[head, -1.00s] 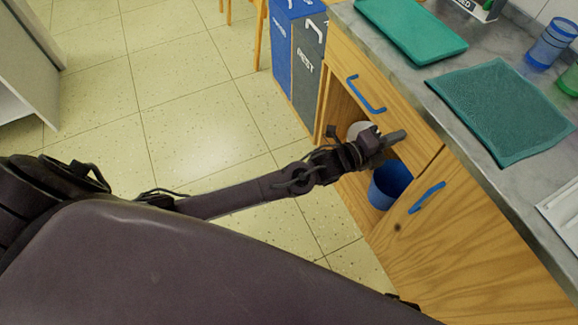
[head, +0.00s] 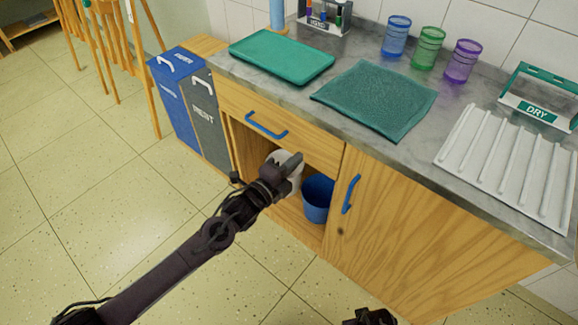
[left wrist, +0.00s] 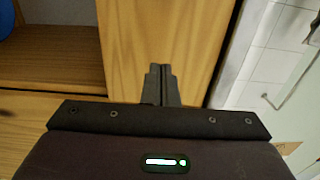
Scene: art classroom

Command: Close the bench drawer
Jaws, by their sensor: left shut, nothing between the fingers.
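The wooden bench drawer (head: 300,140) with a blue handle (head: 267,125) lies under the grey worktop in the head view. Its front looks nearly in line with the bench face; I cannot see a clear gap. My left gripper (head: 294,160) is shut and empty, overlapping the lower right part of the drawer front. In the left wrist view, the shut fingers (left wrist: 160,84) point at a wooden front (left wrist: 165,35); I cannot tell whether they touch it. A dark part at the bottom edge of the head view may be my right gripper (head: 370,317); its fingers are unclear.
Bins (head: 182,110) stand left. A tray (head: 280,57) and mat (head: 375,98) lie on top.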

